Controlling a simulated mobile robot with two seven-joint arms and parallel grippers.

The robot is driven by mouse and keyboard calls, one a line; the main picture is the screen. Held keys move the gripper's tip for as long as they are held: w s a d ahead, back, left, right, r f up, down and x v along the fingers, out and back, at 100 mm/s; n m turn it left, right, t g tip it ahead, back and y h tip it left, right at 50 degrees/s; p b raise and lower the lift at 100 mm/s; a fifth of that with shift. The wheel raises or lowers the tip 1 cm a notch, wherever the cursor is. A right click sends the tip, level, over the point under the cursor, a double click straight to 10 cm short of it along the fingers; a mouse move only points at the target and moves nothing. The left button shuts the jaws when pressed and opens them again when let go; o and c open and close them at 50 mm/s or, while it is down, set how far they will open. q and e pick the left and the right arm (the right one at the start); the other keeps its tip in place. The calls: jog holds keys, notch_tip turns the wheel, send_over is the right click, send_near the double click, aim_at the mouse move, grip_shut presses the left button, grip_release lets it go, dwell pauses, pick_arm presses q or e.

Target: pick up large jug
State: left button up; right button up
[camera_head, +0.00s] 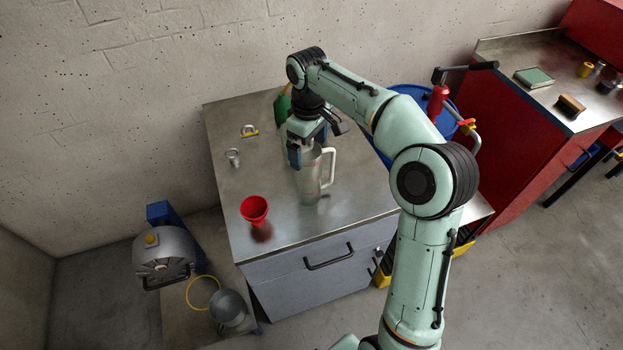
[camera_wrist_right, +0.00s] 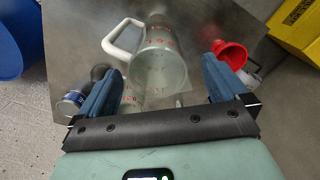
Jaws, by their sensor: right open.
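The large jug (camera_head: 313,186), clear-grey with red markings and a white handle, stands upright on the metal-topped cabinet. My right gripper (camera_head: 304,152) is over the jug's upper left part, and one blue finger overlaps its rim. In the right wrist view, the jug (camera_wrist_right: 160,72) shows between the two open fingers (camera_wrist_right: 161,70), with its handle toward the left. I see a gap on both sides, and nothing is gripped. How deep the fingers reach around the jug is unclear. My left gripper is not in view.
A red funnel (camera_head: 254,209) stands front left of the jug on the cabinet top (camera_head: 290,228). A small metal cup (camera_head: 233,158) and a yellow-based item (camera_head: 249,131) are farther left. A green container (camera_head: 282,107) is behind my gripper. A blue drum (camera_head: 408,93) stands behind my right arm.

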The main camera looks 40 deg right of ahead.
aim_at(315, 174)
jog(key=shift+w+f, duration=0.15)
jog(key=shift+f, duration=0.5)
jog(key=f, duration=0.5)
jog(key=shift+w+d+b, duration=0.15)
jog(key=shift+d+b, duration=0.05)
jog(key=shift+b, duration=0.15)
jog(key=shift+c, duration=0.3)
jog(key=c, duration=1.3)
jog(key=shift+c, duration=0.2)
jog(key=shift+r, duration=0.1)
